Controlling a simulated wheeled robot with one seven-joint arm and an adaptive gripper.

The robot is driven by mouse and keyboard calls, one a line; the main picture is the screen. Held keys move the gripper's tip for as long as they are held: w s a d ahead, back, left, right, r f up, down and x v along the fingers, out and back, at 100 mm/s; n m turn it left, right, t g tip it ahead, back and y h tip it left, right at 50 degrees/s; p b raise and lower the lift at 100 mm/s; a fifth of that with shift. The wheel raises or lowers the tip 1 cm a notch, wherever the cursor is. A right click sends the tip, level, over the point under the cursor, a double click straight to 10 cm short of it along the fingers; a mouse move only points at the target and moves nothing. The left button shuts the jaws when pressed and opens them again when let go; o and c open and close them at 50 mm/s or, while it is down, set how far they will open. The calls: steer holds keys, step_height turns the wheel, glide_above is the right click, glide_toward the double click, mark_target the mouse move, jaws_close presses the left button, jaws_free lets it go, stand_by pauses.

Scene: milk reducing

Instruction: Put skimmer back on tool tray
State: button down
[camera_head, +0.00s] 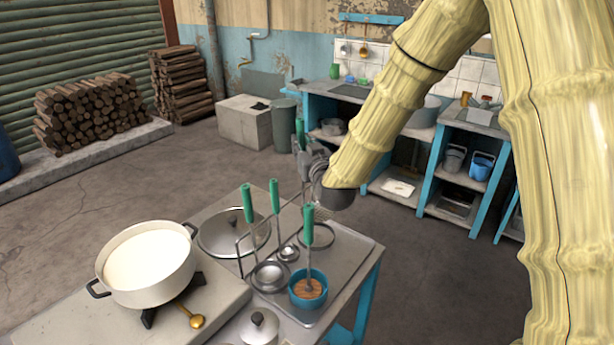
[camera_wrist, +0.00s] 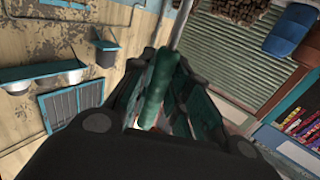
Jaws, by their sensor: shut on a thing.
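My gripper (camera_head: 305,165) is shut on the green handle of an upright tool, which I take to be the skimmer (camera_head: 300,131). The handle sits between my fingers in the wrist view (camera_wrist: 160,88). The grey metal tool tray (camera_head: 352,254) lies on a small blue-legged table below my gripper. Two green-handled tools (camera_head: 248,203) (camera_head: 275,197) stand at a wire rack on it.
A blue cup (camera_head: 308,298) with a green-handled tool stands on the tray's front part. A round lid (camera_head: 232,233) lies at the left. The tray's right side is bare.

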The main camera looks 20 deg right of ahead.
step_height(320, 180, down, 10)
steer(key=p, duration=0.1)
steer(key=shift+r, duration=0.2)
stand_by(0.4)
steer(key=shift+f, duration=0.2)
steer(key=c, duration=1.3)
jaws_free()
steer(key=shift+c, duration=0.2)
steer(key=shift+r, duration=0.1)
steer(key=shift+r, duration=0.1)
